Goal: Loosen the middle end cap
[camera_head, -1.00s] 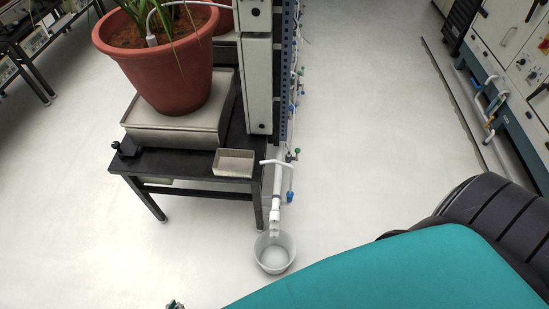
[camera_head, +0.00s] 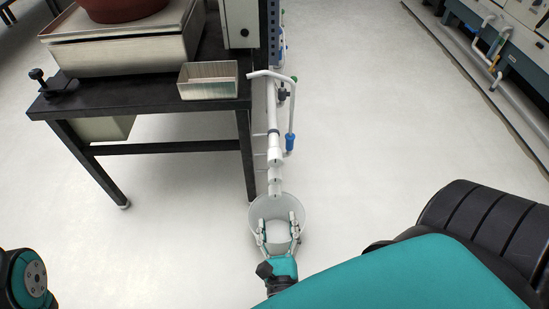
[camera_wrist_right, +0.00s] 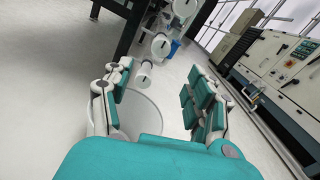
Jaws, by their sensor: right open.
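Several white end caps sit on the white pipe beside the table leg. The middle end cap (camera_head: 275,172) is partly hidden by its neighbours in the head view. In the right wrist view the middle end cap (camera_wrist_right: 160,45) lies just beyond the fingers, with one cap nearer and one farther. My right gripper (camera_head: 278,226) is open and empty, over the bucket and in front of the caps. Its spread fingers also show in the right wrist view (camera_wrist_right: 158,80), apart from the middle cap. My left gripper is out of view.
A whitish bucket (camera_head: 254,209) stands on the floor below the pipe end. The black table (camera_head: 150,103) bears a metal scale (camera_head: 125,55), a pot (camera_head: 120,8) and a small tray (camera_head: 208,88). The floor to the right is clear.

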